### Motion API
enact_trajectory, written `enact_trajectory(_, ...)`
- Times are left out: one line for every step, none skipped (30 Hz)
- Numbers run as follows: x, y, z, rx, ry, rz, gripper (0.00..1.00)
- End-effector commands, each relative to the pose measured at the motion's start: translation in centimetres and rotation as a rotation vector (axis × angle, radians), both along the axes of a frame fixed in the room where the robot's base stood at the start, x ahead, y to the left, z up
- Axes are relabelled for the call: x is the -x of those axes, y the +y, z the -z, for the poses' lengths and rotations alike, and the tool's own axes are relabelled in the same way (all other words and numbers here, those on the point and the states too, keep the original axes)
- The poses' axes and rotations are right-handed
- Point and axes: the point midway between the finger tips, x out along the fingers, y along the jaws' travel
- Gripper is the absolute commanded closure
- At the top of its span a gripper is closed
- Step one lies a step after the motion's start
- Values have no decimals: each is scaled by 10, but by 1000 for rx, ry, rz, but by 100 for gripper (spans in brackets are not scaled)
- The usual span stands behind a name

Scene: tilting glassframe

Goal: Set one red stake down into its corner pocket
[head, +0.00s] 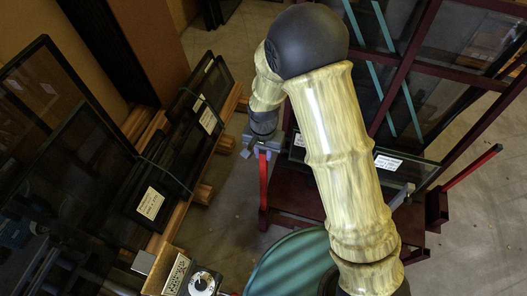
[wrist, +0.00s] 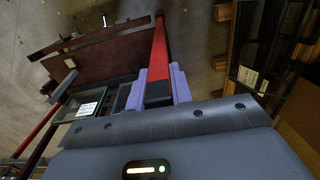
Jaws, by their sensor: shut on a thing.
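My gripper (head: 263,144) is shut on a red stake (head: 263,188), which hangs nearly upright below it at the left end of the dark red glass frame (head: 290,206). In the wrist view the red stake (wrist: 159,55) runs away from between the two purple fingers (wrist: 163,88). Its far end is close to the frame's dark red base (wrist: 105,62); I cannot tell whether it is inside a corner pocket or beside it. A second red stake (head: 472,166) leans outward from a corner pocket (head: 436,208) at the frame's right side.
Dark glass panes on wooden beams (head: 203,192) stand left of the gripper. A labelled glass pane (head: 420,172) lies in the frame, under dark red uprights (head: 408,60). Concrete floor (head: 232,215) shows between the panes and the frame.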

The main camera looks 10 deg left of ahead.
Motion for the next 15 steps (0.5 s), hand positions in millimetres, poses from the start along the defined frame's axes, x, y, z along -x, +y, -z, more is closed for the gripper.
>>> enact_trajectory(0,0,-1,-1,-1,0,100)
enact_trajectory(0,0,-1,-1,-1,0,100)
enact_trajectory(0,0,0,-1,-1,0,100)
enact_trajectory(0,0,0,-1,-1,0,100)
enact_trajectory(0,0,0,-1,-1,0,100)
enact_trajectory(0,0,0,-1,-1,0,100)
enact_trajectory(0,0,0,-1,-1,0,100)
enact_trajectory(0,0,1,-1,-1,0,100)
enact_trajectory(0,0,1,-1,-1,0,100)
enact_trajectory(0,0,2,-1,-1,0,100)
enact_trajectory(0,0,2,-1,-1,0,100)
enact_trajectory(0,0,3,-1,-1,0,100)
enact_trajectory(0,0,3,-1,-1,0,100)
enact_trajectory(0,0,3,-1,-1,0,100)
enact_trajectory(0,0,4,-1,-1,0,100)
